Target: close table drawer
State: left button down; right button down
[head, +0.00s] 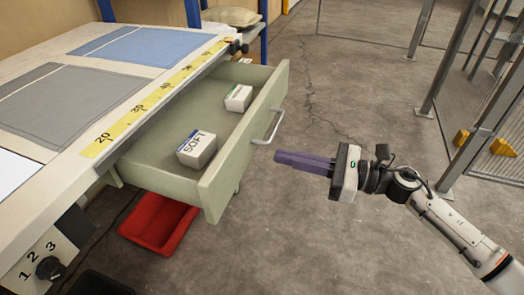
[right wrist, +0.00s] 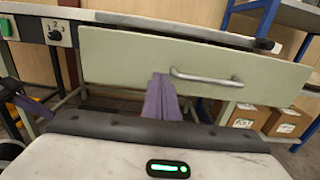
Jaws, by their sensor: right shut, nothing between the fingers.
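The table drawer (head: 215,135) is pulled out from under the worktable at the left of the head view. Its silver handle (head: 270,127) is on the front panel, which fills the upper part of the right wrist view (right wrist: 130,62). Two white boxes lie in the drawer, one marked SOFT (head: 197,149) and a smaller one (head: 238,98). My right gripper (head: 278,157) is shut and empty, its purple fingers pointing at the drawer front, just below the handle in the head view. Whether the fingertips touch the panel I cannot tell.
The worktable (head: 60,165) carries grey and blue cloth pieces and a yellow ruler (head: 150,100). A red bin (head: 158,222) stands on the floor below the drawer. Metal fence posts (head: 440,65) stand at the right. The floor between is clear.

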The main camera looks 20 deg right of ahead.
aim_at(247, 148)
jog(key=shift+x, duration=3.2)
